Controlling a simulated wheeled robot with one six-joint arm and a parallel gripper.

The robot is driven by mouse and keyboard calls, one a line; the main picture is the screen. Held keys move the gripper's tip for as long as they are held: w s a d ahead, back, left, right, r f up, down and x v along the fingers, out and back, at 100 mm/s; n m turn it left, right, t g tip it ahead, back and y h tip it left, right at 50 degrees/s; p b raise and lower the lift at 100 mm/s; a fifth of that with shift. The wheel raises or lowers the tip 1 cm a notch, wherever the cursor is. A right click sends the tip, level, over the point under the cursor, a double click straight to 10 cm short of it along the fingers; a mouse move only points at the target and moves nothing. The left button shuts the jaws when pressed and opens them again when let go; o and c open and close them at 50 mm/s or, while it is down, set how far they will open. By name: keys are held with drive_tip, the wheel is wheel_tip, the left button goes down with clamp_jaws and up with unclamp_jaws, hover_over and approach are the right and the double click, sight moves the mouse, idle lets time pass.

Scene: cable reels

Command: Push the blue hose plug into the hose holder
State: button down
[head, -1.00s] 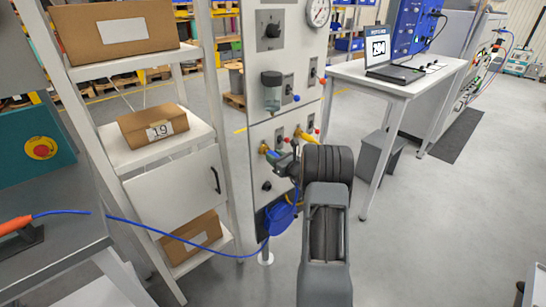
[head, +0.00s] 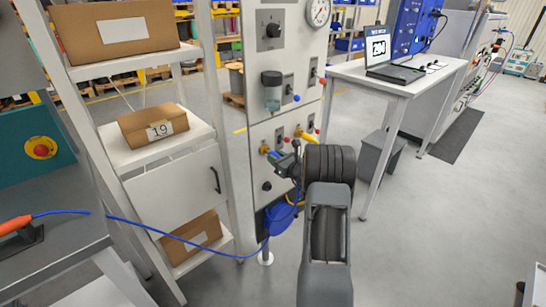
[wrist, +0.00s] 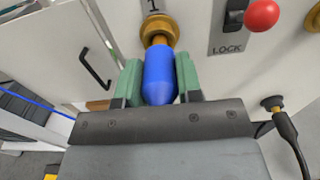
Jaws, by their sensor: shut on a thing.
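The blue hose plug (wrist: 159,78) is held between the two green-padded fingers of my gripper (wrist: 159,88) in the wrist view. Its far end meets the brass hose holder (wrist: 159,32), which sits on the panel below a "1" mark. The plug lines up with the holder, and brass shows at its tip; how deep it sits I cannot tell. In the head view my gripper (head: 278,157) is small and partly hidden by my arm, close to the brass holder (head: 264,149).
A red knob (wrist: 262,14) and a LOCK switch (wrist: 233,20) are right of the holder. A black plug with a cable (wrist: 275,106) is at lower right. A blue hose (head: 180,239) crosses past the white shelf (head: 165,147).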

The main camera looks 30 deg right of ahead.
drive_tip(key=shift+s+d, duration=0.1)
drive_tip(key=shift+s, duration=0.25)
drive_tip(key=shift+s+d, duration=0.15)
drive_tip(key=shift+s, duration=0.65)
drive_tip(key=shift+s+d, duration=0.1)
drive_tip(key=shift+s, duration=0.65)
drive_tip(key=shift+s+d+b, duration=0.15)
drive_tip(key=shift+s, duration=0.8)
drive_tip(key=shift+s+d+b, duration=0.1)
drive_tip(key=shift+s+d, duration=0.1)
drive_tip(key=shift+s, duration=0.8)
drive_tip(key=shift+s+d+b, duration=0.15)
drive_tip(key=shift+s, duration=0.8)
